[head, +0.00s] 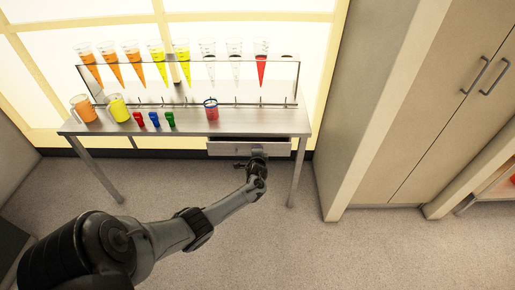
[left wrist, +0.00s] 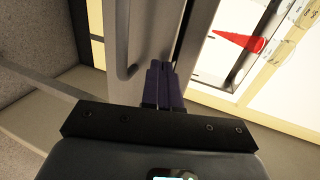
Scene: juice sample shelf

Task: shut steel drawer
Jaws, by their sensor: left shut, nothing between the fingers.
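The steel drawer (head: 225,149) sits under the right part of the steel table (head: 185,127). A dark strip shows above its front, so it appears slightly open. I cannot tell whether the fingertips touch the front. My right gripper is not in view.
A rack (head: 190,62) of several cones, some with orange, yellow or red juice, stands on the table. Mugs (head: 118,109), small coloured cups (head: 154,120) and a red container (head: 211,112) stand in front. A tall cabinet (head: 420,110) is at right. The floor before the table is clear.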

